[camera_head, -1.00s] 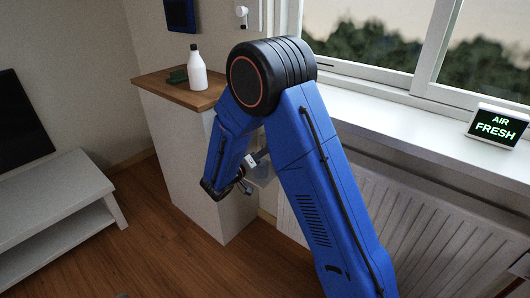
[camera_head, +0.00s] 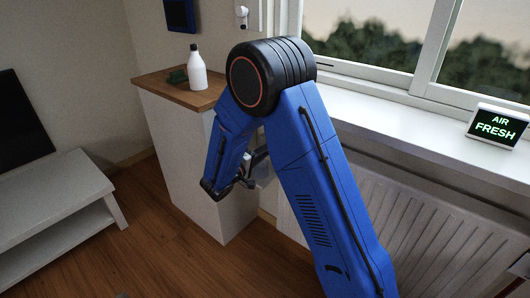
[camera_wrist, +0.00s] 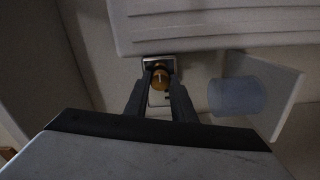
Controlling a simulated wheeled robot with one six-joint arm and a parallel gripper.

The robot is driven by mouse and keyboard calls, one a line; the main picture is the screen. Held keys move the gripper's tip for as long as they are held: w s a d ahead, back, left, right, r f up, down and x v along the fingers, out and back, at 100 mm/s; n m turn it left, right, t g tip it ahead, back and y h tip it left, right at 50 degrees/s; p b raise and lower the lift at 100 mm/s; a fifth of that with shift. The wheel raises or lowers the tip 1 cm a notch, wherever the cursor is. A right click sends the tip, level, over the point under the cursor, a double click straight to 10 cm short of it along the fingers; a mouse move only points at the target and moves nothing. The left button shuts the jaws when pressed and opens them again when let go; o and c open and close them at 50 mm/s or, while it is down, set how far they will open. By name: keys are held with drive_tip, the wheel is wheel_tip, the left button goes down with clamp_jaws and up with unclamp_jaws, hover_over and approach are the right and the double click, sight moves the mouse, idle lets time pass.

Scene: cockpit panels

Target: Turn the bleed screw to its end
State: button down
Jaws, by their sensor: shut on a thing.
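The bleed screw (camera_wrist: 161,73) is a small brass-coloured knob in the upper middle of the wrist view. It sits in front of a small pale metal fitting (camera_wrist: 158,61) below the radiator's edge. My gripper (camera_wrist: 161,82) has its two dark fingers on either side of the screw head and is shut on it. In the head view the screw is hidden behind my blue arm, and only part of my wrist shows beside the white cabinet.
The ribbed white radiator (camera_head: 420,225) runs under the window sill. A translucent bluish cup (camera_wrist: 237,97) stands close to the right of the fingers, by a pale panel (camera_wrist: 277,92). A white bottle (camera_head: 197,72) stands on the wooden-topped cabinet (camera_head: 150,81).

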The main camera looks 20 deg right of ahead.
drive_tip(key=shift+f+n, duration=0.15)
drive_tip(key=shift+n, duration=7.75)
drive_tip(key=c, duration=1.5)
unclamp_jaws()
drive_tip(key=shift+a, duration=0.1)
drive_tip(key=v, duration=1.7)
drive_tip(key=shift+s+a, duration=0.1)
drive_tip(key=shift+s, duration=0.05)
